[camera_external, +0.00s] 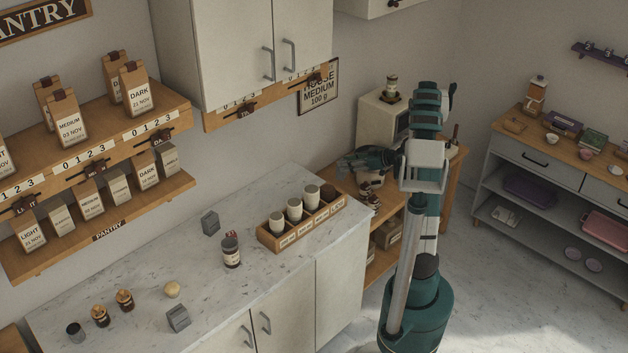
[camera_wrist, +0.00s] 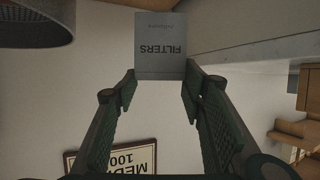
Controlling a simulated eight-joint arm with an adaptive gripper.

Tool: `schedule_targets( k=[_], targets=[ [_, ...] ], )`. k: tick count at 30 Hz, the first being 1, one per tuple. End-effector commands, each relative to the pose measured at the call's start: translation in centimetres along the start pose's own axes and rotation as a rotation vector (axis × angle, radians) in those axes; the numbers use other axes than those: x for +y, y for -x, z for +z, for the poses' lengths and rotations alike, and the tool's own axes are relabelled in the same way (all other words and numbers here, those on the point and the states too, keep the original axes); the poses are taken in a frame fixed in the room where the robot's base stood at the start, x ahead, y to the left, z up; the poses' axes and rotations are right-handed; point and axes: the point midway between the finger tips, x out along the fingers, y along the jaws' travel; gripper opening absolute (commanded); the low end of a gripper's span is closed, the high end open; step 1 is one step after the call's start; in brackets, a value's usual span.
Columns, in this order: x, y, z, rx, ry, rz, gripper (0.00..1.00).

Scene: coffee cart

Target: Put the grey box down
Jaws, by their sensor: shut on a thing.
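My gripper (camera_wrist: 160,78) is shut on a grey box (camera_wrist: 160,45) labelled FILTERS. The box sits between the fingertips at the top of the wrist view, and its lettering reads upside down there. In the external view my gripper (camera_external: 352,162) is near the wooden side table, in front of the pale machine; I cannot make out the held box there. Two other small grey boxes are on the marble counter: one towards the back (camera_external: 210,222) and one near the front edge (camera_external: 178,318).
The marble counter (camera_external: 150,275) also holds a wooden rack (camera_external: 268,238) with cups, a labelled jar (camera_external: 231,250) and several small jars at left. The pale machine (camera_external: 380,125) stands on the side table. A wall cabinet (camera_external: 240,50) hangs above. A framed sign (camera_wrist: 115,160) is below in the wrist view.

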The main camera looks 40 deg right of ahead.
Motion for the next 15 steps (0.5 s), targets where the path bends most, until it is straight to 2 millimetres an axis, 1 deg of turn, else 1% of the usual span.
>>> schedule_targets(
  k=[3,6,15],
  targets=[
    [0.0,-0.5,1.1,0.000,0.000,0.000,0.20],
    [0.1,-0.7,1.6,0.000,0.000,0.000,0.20],
    [0.0,-0.8,1.9,0.000,0.000,0.000,0.20]
  ],
)
